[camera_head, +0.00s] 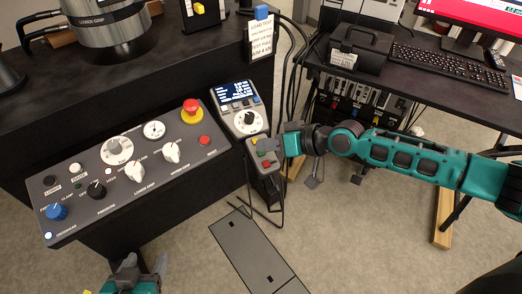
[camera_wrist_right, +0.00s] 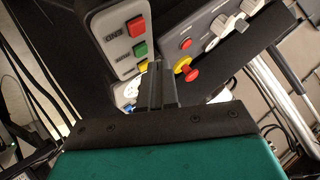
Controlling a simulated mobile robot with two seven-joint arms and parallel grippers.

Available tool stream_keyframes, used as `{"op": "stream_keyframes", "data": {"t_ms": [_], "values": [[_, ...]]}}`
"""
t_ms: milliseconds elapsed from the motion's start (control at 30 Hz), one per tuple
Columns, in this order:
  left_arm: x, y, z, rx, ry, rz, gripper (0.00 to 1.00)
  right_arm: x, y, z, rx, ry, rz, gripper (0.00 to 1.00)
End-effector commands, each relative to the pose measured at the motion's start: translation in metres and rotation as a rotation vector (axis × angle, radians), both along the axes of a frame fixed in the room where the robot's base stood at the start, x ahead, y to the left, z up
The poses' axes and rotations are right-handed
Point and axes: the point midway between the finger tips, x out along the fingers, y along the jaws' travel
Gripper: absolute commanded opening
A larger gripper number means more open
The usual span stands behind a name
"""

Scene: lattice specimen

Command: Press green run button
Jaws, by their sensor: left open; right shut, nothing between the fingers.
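The green button (camera_wrist_right: 140,49) sits on a grey control box (camera_wrist_right: 116,39), between a red button (camera_wrist_right: 136,27) and a yellow one, in the right wrist view. In the head view the same green button (camera_head: 261,153) is small, on the box beside the console's right end. My right gripper (camera_wrist_right: 156,68) is shut and empty, its fingertips close to the box near the yellow button. I cannot tell whether they touch it. In the head view the right gripper (camera_head: 281,143) is at the box's right side. My left gripper (camera_head: 143,262) is open and empty at the bottom edge.
A sloped console (camera_head: 125,165) with knobs and a red emergency stop (camera_head: 191,107) lies left of the box. A handset with a screen (camera_head: 240,92) is just behind the box. Black cables hang nearby. A desk with a keyboard (camera_head: 437,67) stands at the right.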

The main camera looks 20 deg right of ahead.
Motion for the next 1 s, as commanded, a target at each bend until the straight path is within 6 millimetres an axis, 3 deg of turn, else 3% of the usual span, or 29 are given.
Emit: {"op": "stream_keyframes", "data": {"t_ms": [1000], "values": [[0.0,0.0,-0.01,0.0,0.002,-0.001,0.63,0.002,0.001,-0.008,0.0,0.0,0.0,0.0]]}}
